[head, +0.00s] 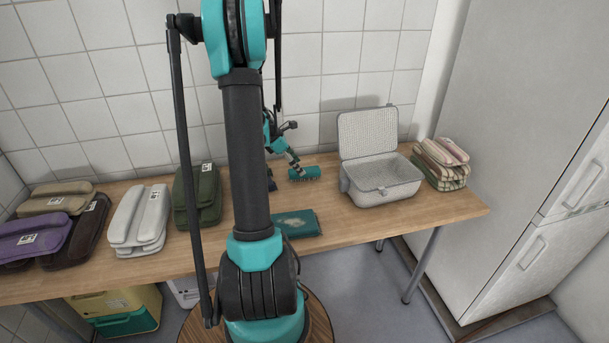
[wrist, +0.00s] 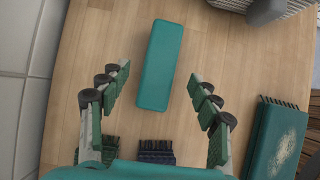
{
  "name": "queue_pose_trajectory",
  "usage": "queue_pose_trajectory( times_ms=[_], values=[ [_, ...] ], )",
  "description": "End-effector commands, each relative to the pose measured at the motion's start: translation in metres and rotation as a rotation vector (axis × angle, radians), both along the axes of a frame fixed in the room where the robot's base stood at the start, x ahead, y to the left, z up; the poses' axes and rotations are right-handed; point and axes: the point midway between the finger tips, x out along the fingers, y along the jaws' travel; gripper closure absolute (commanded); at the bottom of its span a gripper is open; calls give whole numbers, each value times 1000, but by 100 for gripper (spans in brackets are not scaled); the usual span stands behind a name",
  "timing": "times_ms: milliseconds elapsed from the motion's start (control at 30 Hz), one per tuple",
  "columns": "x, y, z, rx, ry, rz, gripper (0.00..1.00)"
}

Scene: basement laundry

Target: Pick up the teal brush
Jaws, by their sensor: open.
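The teal brush (head: 305,174) lies on the wooden table near the tiled wall, its dark bristles showing along its lower edge in the head view. In the wrist view, the teal brush (wrist: 160,64) is a plain rectangular block seen from above, ahead of and partly between the fingers. My gripper (head: 293,160) is just above its left end in the head view. My gripper (wrist: 159,80) is open in the wrist view, with one finger on each side of the brush and visible gaps to both. Nothing is held.
Another teal brush with a pale patch (wrist: 279,140) lies to the right in the wrist view. Dark green (wrist: 97,150) and navy (wrist: 156,152) brushes sit near the gripper's base. An open pale basket (head: 385,190) and folded cloths (head: 440,163) stand at the table's right.

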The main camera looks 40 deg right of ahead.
Motion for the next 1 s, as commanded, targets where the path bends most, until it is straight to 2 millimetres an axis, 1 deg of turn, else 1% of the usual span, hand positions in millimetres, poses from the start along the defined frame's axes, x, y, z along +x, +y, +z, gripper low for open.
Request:
queue_pose_trajectory(
  times_ms=[200,333,433,600,1000],
  values=[
    [-9,-16,-21,0,0,-2,37],
    [-13,-24,-35,0,0,-1,37],
    [-14,-26,-39,0,0,0,37],
    [-14,-25,-39,0,0,0,38],
    [-14,-25,-38,0,0,0,88]
  ],
)
